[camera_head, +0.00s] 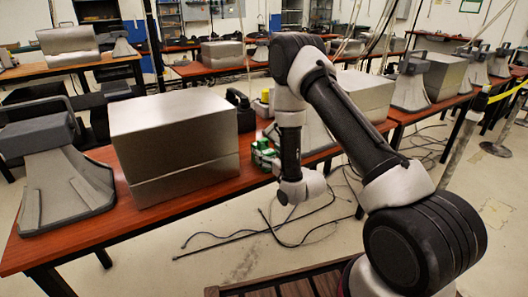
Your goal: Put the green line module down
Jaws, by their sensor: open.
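A small green module (263,154) shows at the front edge of the wooden table (210,195), just right of the large metal box. It is small in the picture, and I cannot tell whether it touches the tabletop. My arm reaches down in front of the table, with its wrist low beside the green module. My gripper (274,161) is at the right side of the module, open, and mostly hidden by the wrist. Whether the fingers touch the module is too small to tell.
A large metal box (175,150) and a grey horn-shaped device (62,185) stand left on this table. A dark case (242,110) and a yellow item (263,103) are behind the module. Black cables (270,228) lie on the floor. More tables with similar boxes stand behind.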

